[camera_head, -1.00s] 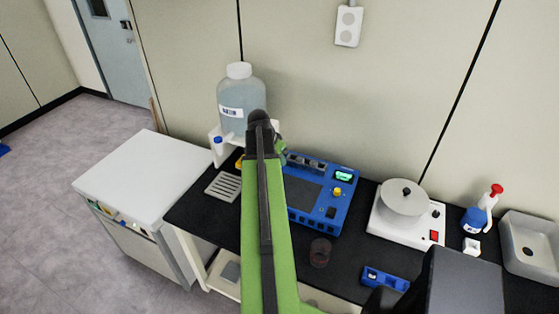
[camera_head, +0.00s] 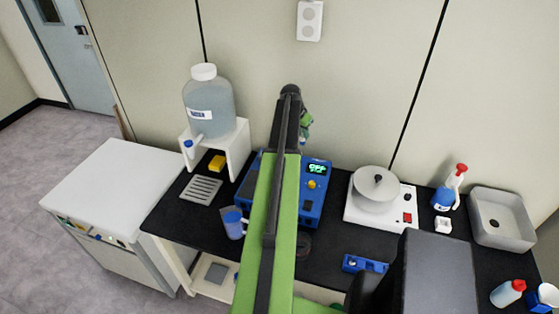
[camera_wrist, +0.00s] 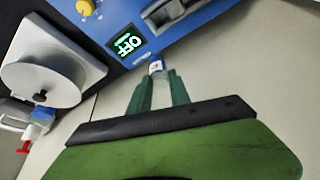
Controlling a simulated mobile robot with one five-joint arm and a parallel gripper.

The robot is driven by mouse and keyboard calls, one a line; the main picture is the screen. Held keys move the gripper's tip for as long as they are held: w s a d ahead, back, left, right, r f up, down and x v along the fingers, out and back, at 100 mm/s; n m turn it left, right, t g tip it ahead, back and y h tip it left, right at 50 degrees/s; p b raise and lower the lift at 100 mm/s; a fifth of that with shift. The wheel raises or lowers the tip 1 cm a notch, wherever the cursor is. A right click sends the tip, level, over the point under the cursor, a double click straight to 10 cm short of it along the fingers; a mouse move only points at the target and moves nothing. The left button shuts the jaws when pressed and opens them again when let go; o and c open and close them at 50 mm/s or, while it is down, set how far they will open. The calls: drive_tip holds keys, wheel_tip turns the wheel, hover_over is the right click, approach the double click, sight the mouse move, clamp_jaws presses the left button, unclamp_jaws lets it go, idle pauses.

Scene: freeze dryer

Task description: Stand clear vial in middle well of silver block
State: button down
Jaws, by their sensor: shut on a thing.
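My gripper (camera_wrist: 160,82) is shut on a small vial with a blue and white part showing (camera_wrist: 156,66) at its fingertips. The blue device (camera_wrist: 75,15) has a lit display reading OFF. A grey metal part (camera_wrist: 170,12) on it is partly cut off by the top edge of the wrist view. I cannot tell whether it is the silver block, and no wells are distinguishable.
A large bottle (camera_head: 208,105) on a white stand, a slotted grey tray (camera_head: 201,190) and a blue jug (camera_head: 233,222) are left. A white device with a round top (camera_head: 376,190), a small blue rack (camera_head: 364,264) and a grey basin (camera_head: 502,218) are right.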

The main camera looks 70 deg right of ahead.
drive_tip(key=shift+s+d, duration=0.6)
drive_tip(key=shift+s, duration=0.1)
drive_tip(key=w+a+f+b, duration=0.1)
drive_tip(key=w+f+b, duration=0.2)
drive_tip(key=w+a+f+b, duration=0.1)
drive_tip(key=w+f+b, duration=0.3)
drive_tip(key=w+a+f+b, duration=0.2)
drive_tip(key=w+f+b, duration=0.2)
drive_tip(key=shift+f, duration=0.2)
drive_tip(key=shift+a+r, duration=0.1)
drive_tip(key=shift+r, duration=0.15)
drive_tip(key=shift+f, duration=0.15)
drive_tip(key=c, duration=1.2)
unclamp_jaws()
